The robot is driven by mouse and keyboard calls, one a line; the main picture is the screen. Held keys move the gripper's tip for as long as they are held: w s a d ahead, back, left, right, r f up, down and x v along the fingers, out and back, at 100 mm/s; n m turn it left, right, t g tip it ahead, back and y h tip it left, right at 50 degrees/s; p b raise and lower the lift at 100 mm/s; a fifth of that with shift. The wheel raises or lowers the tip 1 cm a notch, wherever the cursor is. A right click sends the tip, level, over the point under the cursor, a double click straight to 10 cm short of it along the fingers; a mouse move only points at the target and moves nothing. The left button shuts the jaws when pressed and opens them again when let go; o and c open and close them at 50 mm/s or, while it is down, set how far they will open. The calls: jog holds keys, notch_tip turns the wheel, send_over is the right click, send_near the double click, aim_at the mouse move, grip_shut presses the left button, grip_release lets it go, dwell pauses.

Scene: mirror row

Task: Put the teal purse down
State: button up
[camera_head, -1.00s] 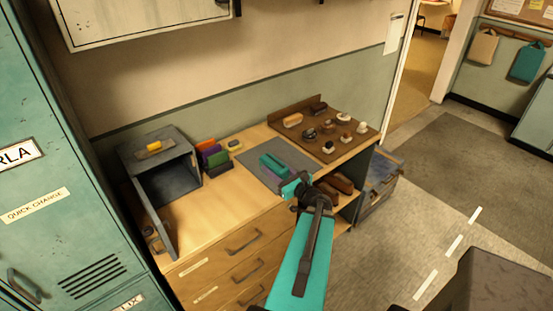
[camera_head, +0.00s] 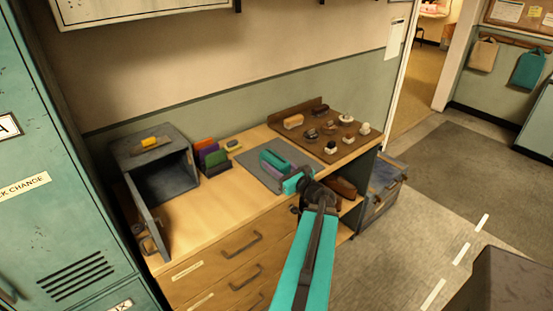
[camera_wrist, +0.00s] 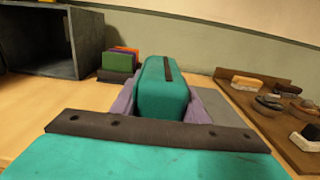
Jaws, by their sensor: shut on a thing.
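The teal purse (camera_head: 276,160) is between the jaws of my gripper (camera_head: 276,170), over the grey mat (camera_head: 247,164) on the wooden counter. In the wrist view the purse (camera_wrist: 160,88) stands upright, a rounded teal block with a dark strip along its top. The purple fingers of my gripper (camera_wrist: 160,112) are shut on its two sides. The purse's underside is hidden, so I cannot tell whether it touches the mat. Part of the grey mat (camera_wrist: 238,101) shows to the right of the purse.
An open grey box (camera_head: 168,180) stands at left, its door swung forward. Beside it is a dark rack (camera_head: 217,168) of coloured purses. A brown board (camera_head: 345,142) with several small knobbed items lies at right. Bare counter (camera_head: 205,207) shows at the front left.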

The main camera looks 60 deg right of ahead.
jog(key=shift+w+d+f+b, duration=0.2)
jog(key=shift+d+b, duration=0.15)
jog(key=shift+b, duration=3.85)
jog(key=shift+w+d+r, duration=0.1)
jog(key=shift+d+r, duration=0.1)
jog(key=shift+d, duration=0.1)
jog(key=shift+w+d+p, duration=0.2)
jog(key=shift+d+p, duration=0.15)
jog(key=shift+p, duration=0.05)
jog(key=shift+w+d+f+p, duration=0.2)
jog(key=shift+w+d+p, duration=0.5)
jog(key=shift+d, duration=0.95)
jog(key=shift+w+d+f+p, duration=0.2)
jog(key=shift+w+d+p, duration=0.15)
jog(key=shift+w+d, duration=1)
jog(key=shift+w+d+f+p, duration=0.2)
jog(key=shift+w+d+p, duration=0.35)
jog(key=shift+d, duration=1.35)
jog(key=shift+w+d, duration=0.25)
jog(key=shift+d, duration=0.2)
jog(key=shift+a+f+p, duration=0.1)
jog(key=shift+f+p, duration=0.7)
jog(key=shift+f, duration=1)
jog(key=shift+f, duration=0.15)
jog(key=o, duration=1.1)
